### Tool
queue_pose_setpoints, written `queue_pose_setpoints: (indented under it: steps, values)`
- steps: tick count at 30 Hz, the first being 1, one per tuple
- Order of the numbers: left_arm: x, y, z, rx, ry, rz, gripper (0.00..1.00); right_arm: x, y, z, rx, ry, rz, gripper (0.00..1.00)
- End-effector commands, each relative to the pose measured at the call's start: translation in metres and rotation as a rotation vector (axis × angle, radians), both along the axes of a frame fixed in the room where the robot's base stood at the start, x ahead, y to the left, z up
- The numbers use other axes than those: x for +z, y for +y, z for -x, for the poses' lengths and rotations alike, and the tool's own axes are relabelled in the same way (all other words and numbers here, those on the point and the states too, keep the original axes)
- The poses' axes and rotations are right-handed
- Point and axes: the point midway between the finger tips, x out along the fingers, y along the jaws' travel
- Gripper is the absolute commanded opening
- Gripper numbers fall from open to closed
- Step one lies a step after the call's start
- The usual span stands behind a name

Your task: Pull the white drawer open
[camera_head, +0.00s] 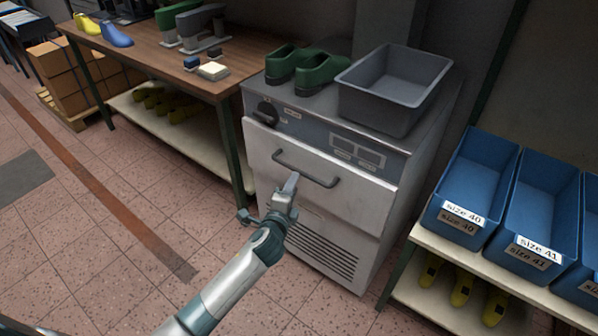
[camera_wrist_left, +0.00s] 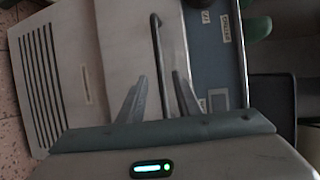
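The white drawer (camera_head: 354,204) is in the front of a grey machine, below its control panel, and looks shut. Its dark bar handle (camera_head: 312,177) runs across the upper part of the front. My left gripper (camera_head: 291,182) is in front of the drawer, close to the handle's left part. In the left wrist view, the two fingers (camera_wrist_left: 160,95) are apart, and the handle (camera_wrist_left: 157,45) runs between them in the picture. I cannot tell whether they touch it. The drawer front (camera_wrist_left: 122,40) lies behind. My right gripper is not in view.
A grey bin (camera_head: 392,88) and green shoes (camera_head: 318,72) stand on the machine. Blue bins (camera_head: 471,190) sit on a shelf at the right. A wooden workbench (camera_head: 150,62) stands at the left. The tiled floor (camera_head: 105,215) before the machine is clear.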

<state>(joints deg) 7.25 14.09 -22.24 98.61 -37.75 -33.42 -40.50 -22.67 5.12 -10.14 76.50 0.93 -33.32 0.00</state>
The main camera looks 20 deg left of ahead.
Motion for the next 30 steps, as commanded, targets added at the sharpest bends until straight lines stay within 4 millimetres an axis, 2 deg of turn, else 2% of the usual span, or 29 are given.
queue_pose_setpoints:
  steps: [6, 12, 18, 29, 30]
  values:
    - [-0.007, 0.002, -0.040, 0.002, 0.000, 0.000, 0.31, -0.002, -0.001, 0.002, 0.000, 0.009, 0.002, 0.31]
    - [-0.012, 0.003, -0.066, 0.001, 0.000, 0.001, 0.31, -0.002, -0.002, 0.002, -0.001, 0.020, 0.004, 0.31]
    - [-0.015, 0.004, -0.079, 0.001, 0.000, 0.000, 0.31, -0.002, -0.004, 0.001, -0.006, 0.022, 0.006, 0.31]
    - [-0.015, 0.004, -0.081, 0.000, 0.001, 0.000, 0.31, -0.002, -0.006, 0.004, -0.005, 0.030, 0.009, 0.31]
    - [-0.015, 0.004, -0.081, 0.000, 0.000, 0.001, 0.21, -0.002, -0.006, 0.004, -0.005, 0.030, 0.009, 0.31]
